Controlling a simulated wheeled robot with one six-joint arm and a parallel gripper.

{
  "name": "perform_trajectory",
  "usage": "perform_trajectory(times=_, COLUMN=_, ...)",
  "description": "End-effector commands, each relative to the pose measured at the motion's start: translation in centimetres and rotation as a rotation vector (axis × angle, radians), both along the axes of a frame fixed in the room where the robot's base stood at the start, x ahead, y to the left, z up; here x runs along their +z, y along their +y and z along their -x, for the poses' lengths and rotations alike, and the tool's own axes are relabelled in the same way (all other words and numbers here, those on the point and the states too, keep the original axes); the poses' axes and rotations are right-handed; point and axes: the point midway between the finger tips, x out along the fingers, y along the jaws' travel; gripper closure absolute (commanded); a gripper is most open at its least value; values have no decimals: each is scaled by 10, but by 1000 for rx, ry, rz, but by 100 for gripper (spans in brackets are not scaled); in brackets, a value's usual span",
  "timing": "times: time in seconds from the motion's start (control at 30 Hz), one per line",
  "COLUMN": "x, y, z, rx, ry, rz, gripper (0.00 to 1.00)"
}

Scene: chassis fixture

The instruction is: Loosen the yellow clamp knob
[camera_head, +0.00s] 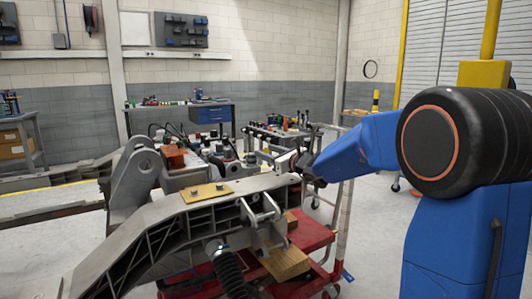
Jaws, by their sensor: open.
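A grey chassis frame (160,226) runs from the lower left toward the middle of the camera_head view. A flat yellow plate (207,193) with two bolt heads lies on its top. I cannot make out a yellow clamp knob for sure. My blue arm comes in from the right, and my gripper (303,167) is at the far right end of the frame, close to its upper edge. The gripper is small and dark here; it is open, and I see nothing held in it. Its fingertips and whatever lies just behind them are hard to see.
A red cart (311,236) with wooden blocks (286,262) stands under the frame. A grey upright bracket (135,172) rises at the left. Cluttered benches (212,113) stand behind. The floor (365,240) right of the cart is clear.

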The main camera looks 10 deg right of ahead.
Motion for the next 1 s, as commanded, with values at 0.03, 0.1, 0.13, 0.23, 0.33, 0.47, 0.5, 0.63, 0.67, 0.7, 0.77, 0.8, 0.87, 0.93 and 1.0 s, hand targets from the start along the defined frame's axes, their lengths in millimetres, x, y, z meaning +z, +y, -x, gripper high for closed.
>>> perform_trajectory(times=0.03, x=-1, y=2, z=-4, rx=1, ry=1, rz=0, gripper=58)
perform_trajectory(times=0.1, x=-1, y=4, z=-8, rx=1, ry=1, rz=0, gripper=58)
perform_trajectory(times=0.13, x=-1, y=5, z=-9, rx=0, ry=1, rz=0, gripper=58)
perform_trajectory(times=0.23, x=0, y=6, z=-11, rx=0, ry=0, rz=-1, gripper=58)
perform_trajectory(times=0.33, x=0, y=6, z=-11, rx=0, ry=0, rz=-1, gripper=58)
perform_trajectory(times=0.47, x=0, y=5, z=-11, rx=0, ry=0, rz=-1, gripper=58)
perform_trajectory(times=0.5, x=0, y=5, z=-11, rx=0, ry=0, rz=-1, gripper=67)
perform_trajectory(times=0.63, x=0, y=5, z=-11, rx=0, ry=0, rz=-1, gripper=98)
perform_trajectory(times=0.67, x=0, y=5, z=-11, rx=0, ry=0, rz=-1, gripper=99)
perform_trajectory(times=0.7, x=0, y=5, z=-11, rx=0, ry=0, rz=-1, gripper=99)
perform_trajectory(times=0.77, x=0, y=5, z=-11, rx=0, ry=0, rz=0, gripper=99)
perform_trajectory(times=0.8, x=0, y=5, z=-11, rx=2, ry=-1, rz=2, gripper=99)
perform_trajectory(times=0.87, x=0, y=5, z=-11, rx=5, ry=-2, rz=7, gripper=99)
perform_trajectory(times=0.93, x=0, y=5, z=-11, rx=12, ry=-5, rz=16, gripper=99)
perform_trajectory(times=1.0, x=0, y=5, z=-11, rx=25, ry=-11, rz=34, gripper=99)
